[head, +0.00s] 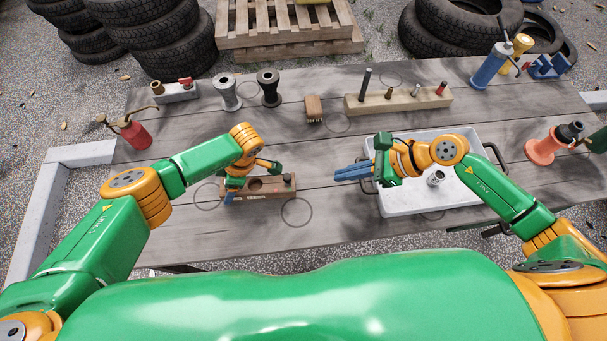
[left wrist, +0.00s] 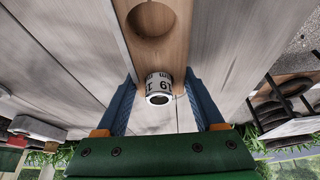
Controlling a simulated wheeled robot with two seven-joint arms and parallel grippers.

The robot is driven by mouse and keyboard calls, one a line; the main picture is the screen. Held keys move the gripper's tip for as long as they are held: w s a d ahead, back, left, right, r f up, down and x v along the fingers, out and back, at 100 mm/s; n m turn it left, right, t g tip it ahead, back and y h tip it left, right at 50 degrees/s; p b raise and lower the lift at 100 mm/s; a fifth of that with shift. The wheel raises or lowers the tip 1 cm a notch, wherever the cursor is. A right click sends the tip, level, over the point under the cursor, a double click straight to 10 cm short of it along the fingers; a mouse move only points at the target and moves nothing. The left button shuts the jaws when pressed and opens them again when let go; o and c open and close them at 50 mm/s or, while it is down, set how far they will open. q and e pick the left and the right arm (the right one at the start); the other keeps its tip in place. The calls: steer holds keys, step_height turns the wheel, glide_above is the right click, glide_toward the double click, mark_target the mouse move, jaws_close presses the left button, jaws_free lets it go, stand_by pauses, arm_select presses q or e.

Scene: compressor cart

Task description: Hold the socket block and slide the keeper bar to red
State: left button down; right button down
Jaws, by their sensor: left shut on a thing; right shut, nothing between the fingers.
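The wooden socket block (head: 272,191) lies near the front of the table, left of centre, with round holes in its top and a dark knob at its right end. My left gripper (head: 229,196) is shut on the block's left end. In the left wrist view its blue fingers (left wrist: 158,88) reach either side of the wood (left wrist: 173,48), around a metal socket marked 19 (left wrist: 159,88). My right gripper (head: 352,172) is shut and empty, pointing left, right of the block and apart from it. I cannot make out a keeper bar or red mark on the block.
A white tray (head: 440,203) with a metal socket sits under my right forearm. Table between block and tray is clear.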

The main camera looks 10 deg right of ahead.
mark_target(285, 180)
steer(key=x, duration=0.7)
steer(key=shift+w+a+f, duration=0.1)
steer(key=shift+a+f, duration=0.05)
steer(key=shift+a, duration=0.2)
steer(key=shift+w+a, duration=0.2)
steer(key=shift+a, duration=0.4)
steer(key=shift+w+a, duration=0.2)
steer(key=shift+a, duration=0.45)
steer(key=shift+w+a, duration=0.15)
steer(key=shift+a, duration=0.4)
steer(key=shift+a, duration=0.1)
steer(key=shift+a, duration=1.55)
